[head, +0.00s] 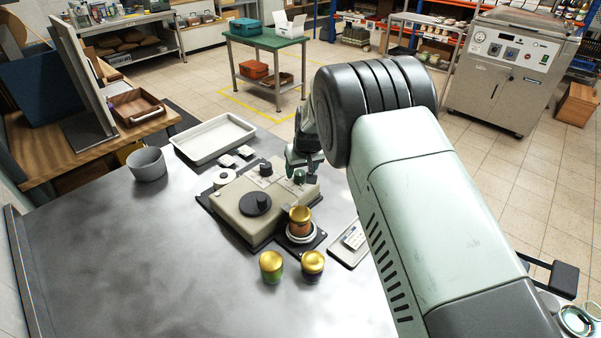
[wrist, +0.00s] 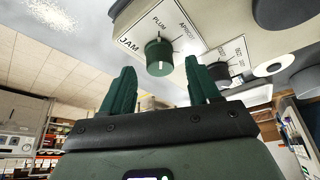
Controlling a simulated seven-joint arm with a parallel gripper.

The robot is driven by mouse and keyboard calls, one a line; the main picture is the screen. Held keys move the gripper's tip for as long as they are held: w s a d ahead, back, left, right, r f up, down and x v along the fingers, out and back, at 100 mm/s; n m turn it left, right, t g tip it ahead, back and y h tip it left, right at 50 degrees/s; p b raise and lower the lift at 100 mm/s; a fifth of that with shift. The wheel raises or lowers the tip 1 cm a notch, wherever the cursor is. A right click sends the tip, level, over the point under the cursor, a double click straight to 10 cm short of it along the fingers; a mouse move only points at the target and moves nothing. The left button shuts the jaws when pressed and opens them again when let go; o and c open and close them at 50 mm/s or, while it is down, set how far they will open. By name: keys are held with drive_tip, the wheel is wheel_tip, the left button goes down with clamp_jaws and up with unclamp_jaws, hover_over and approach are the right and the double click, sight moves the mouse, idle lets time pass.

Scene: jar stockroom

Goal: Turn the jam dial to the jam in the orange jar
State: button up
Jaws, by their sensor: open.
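The jam dial is a dark green knob (wrist: 159,57) on a white plate lettered JAM, with PLUM, what looks like APRICOT, and a third position I cannot read. My gripper (wrist: 161,72) is open, one finger on either side of the dial, its tips near it; I cannot tell whether they touch. In the head view my gripper (head: 303,172) is over the far right part of the beige machine (head: 236,208). The orange jar (head: 300,223) with a gold lid stands upright on a round stand at the machine's front right. The dial's setting is unclear.
A green jar (head: 271,267) and a dark jar (head: 313,266), both gold-lidded, stand in front of the machine. A big black knob (head: 255,203) is on its top. A white tray (head: 215,139) and grey bowl (head: 147,164) lie behind. The left tabletop is clear.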

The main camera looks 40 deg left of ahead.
drive_tip(key=shift+x, duration=1.35)
drive_tip(key=c, duration=1)
